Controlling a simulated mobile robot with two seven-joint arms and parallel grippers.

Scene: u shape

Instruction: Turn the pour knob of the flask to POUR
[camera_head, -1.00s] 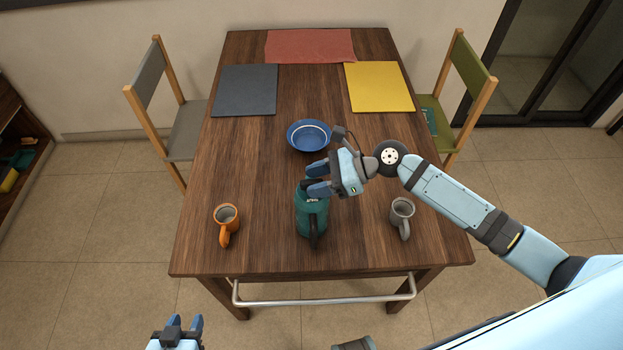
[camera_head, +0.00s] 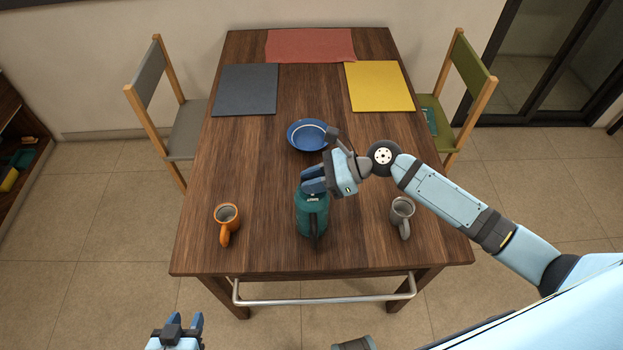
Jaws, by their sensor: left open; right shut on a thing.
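The teal flask (camera_head: 311,218) stands upright on the wooden table, near its front edge, with a dark handle toward me. My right gripper (camera_head: 312,183) is at the flask's top, its fingers shut on the pour knob, which they mostly hide. A small light label shows on the flask top just below the fingers; I cannot read it or tell the knob's setting. My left gripper (camera_head: 184,325) is open and empty, low at the bottom edge of the view, in front of the table and away from the flask.
An orange mug (camera_head: 226,217) stands left of the flask and a grey mug (camera_head: 402,211) right of it. A blue bowl (camera_head: 307,135) sits behind it. Grey (camera_head: 245,90), red (camera_head: 310,45) and yellow (camera_head: 380,86) mats lie farther back. A metal rail (camera_head: 325,300) runs along the table's front.

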